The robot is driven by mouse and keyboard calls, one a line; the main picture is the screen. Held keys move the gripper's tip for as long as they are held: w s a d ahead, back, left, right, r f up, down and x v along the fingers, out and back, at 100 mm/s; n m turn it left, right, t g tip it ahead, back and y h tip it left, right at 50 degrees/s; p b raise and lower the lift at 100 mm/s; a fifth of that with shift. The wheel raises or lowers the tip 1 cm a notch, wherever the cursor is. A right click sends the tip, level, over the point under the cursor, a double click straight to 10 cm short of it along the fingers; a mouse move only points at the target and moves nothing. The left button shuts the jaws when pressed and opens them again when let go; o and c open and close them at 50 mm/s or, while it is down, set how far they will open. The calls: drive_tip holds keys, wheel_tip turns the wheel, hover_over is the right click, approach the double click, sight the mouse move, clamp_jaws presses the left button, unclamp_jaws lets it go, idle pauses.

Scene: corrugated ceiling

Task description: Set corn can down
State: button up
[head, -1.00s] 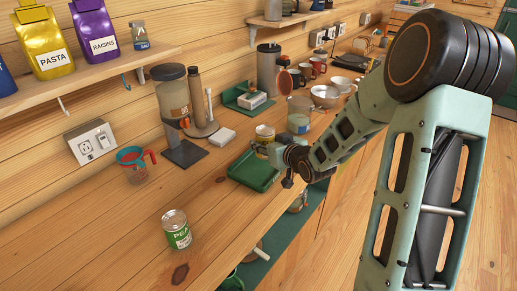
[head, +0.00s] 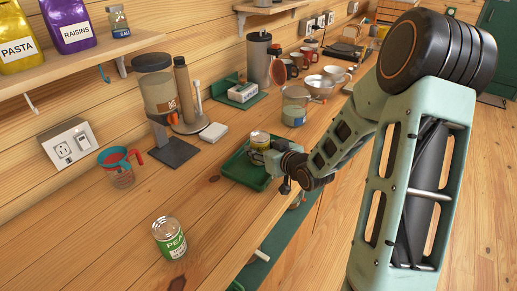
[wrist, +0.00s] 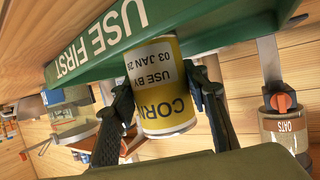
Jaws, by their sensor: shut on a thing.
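The corn can (wrist: 160,85), with a yellow and white label, is between the two black fingers of my gripper (wrist: 165,112). In the head view the can (head: 260,141) is at the far right part of a green tray (head: 236,170), with my gripper (head: 268,156) at its right side. In the wrist view the can appears upside down, and its lower end is at the tray wall (wrist: 185,32) marked "USE FIRST". Whether its base touches the tray floor is hidden.
A measuring cup (head: 119,168), a dispenser (head: 161,105) and a glass jug (head: 295,106) stand around the tray. Clear counter lies left of the tray.

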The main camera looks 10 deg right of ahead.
drive_tip(key=shift+f, duration=0.15)
drive_tip(key=o, duration=1.4)
drive_tip(key=shift+s+d+r, duration=0.15)
drive_tip(key=shift+s+r, duration=0.05)
drive_tip(key=shift+r, duration=0.1)
drive_tip(key=v, duration=1.1)
drive_tip(key=shift+s, duration=0.3)
drive_tip(key=shift+r, duration=0.1)
